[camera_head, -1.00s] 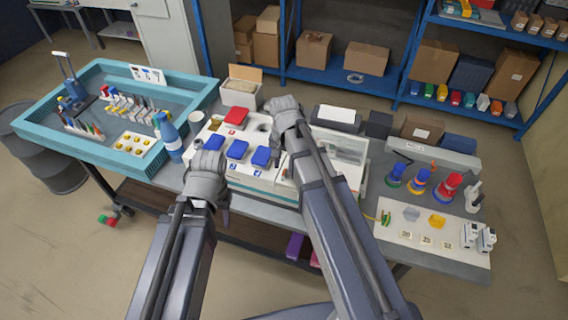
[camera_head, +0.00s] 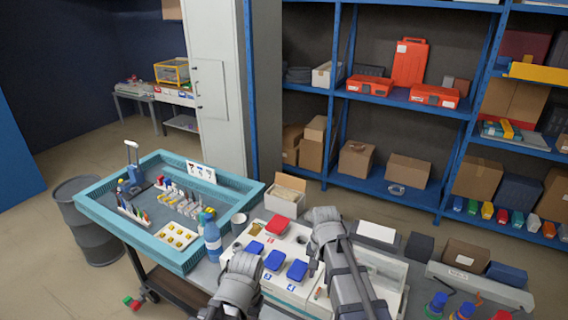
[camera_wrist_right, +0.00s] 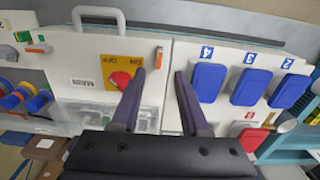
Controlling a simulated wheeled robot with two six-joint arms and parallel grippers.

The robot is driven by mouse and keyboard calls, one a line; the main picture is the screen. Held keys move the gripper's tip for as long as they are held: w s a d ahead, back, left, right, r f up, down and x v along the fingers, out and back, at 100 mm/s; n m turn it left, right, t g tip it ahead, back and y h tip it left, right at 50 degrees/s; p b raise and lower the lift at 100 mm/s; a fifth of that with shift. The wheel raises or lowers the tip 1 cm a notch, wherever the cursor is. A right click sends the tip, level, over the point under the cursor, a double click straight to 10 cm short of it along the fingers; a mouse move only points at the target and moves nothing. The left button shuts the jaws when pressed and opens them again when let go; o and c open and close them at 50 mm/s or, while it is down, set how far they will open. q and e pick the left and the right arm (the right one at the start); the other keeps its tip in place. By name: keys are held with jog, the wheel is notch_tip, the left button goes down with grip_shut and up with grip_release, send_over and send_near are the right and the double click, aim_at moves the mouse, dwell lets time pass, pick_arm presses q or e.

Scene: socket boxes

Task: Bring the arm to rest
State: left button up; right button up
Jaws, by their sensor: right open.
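My right gripper (camera_head: 314,266) hangs over the white socket boxes, right of the blue socket covers (camera_head: 297,269); its wrist hides part of it. In the right wrist view its two dark fingers (camera_wrist_right: 160,76) are apart with nothing between them. They point at the gap between a panel with a red knob (camera_wrist_right: 121,80) and the box with blue covers (camera_wrist_right: 208,82). My left arm's wrist (camera_head: 240,278) is at the front edge of the boxes, left of my right arm. Its fingers are not clearly shown.
A teal tray (camera_head: 152,239) with tools and small parts is on the left, with a blue bottle (camera_head: 212,243) beside it. Blue shelves (camera_head: 383,187) stand behind the table.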

jog(key=s+a+f+n+b, duration=0.2)
jog(key=s+a+f+n, duration=0.1)
jog(key=s+a+n, duration=0.2)
jog(key=s+a+f+n+h+b, duration=0.1)
jog(key=s+a+f+n+b, duration=0.1)
jog(key=s+a+n, duration=0.3)
jog(key=s+b, duration=0.1)
jog(key=s, duration=0.3)
jog(key=shift+f+n, duration=0.3)
jog(key=shift+f, duration=0.1)
